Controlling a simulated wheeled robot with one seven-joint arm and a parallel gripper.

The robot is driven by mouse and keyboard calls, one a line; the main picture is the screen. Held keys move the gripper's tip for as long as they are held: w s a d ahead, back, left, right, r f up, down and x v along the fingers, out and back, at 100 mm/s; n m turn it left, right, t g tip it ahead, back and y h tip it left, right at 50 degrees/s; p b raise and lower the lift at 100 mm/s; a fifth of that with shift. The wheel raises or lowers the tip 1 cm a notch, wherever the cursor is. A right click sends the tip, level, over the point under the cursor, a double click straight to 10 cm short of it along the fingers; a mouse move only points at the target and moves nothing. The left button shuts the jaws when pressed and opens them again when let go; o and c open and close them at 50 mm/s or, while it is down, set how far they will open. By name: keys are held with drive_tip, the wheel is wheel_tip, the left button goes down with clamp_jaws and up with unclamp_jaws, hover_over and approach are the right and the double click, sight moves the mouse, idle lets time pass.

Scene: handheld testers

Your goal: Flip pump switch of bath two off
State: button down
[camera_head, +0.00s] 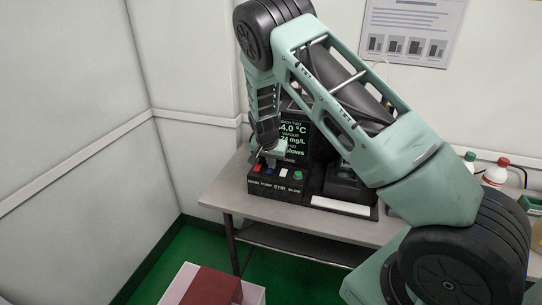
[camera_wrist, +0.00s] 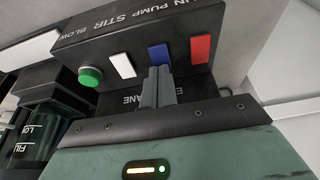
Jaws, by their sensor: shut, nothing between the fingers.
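The black bath two control box (camera_head: 276,190) stands on the table with a lit screen (camera_head: 293,140) behind it reading "BATH TWO". Its row holds a red switch (camera_wrist: 200,49), the blue pump switch (camera_wrist: 159,54), a white switch (camera_wrist: 123,65) and a green button (camera_wrist: 90,76). My gripper (camera_wrist: 158,70) is shut and empty, with its fingertips at the blue switch. They overlap its lower part in the wrist view; whether they touch it I cannot tell. In the head view my gripper (camera_head: 271,160) comes down over the row from behind. The switch's tilt is unclear.
A second black device (camera_head: 345,183) stands right beside the box. Bottles (camera_head: 496,173) stand farther right, partly behind my arm. A white and red box (camera_head: 212,288) sits low in front. A poster (camera_head: 412,30) hangs behind.

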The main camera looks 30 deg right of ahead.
drive_tip(key=shift+d+f+b, duration=0.1)
drive_tip(key=shift+f+b, duration=0.3)
drive_tip(key=shift+r, duration=0.15)
drive_tip(key=shift+s+a+p, duration=0.3)
drive_tip(key=shift+s+a, duration=0.25)
drive_tip(key=shift+a, duration=0.2)
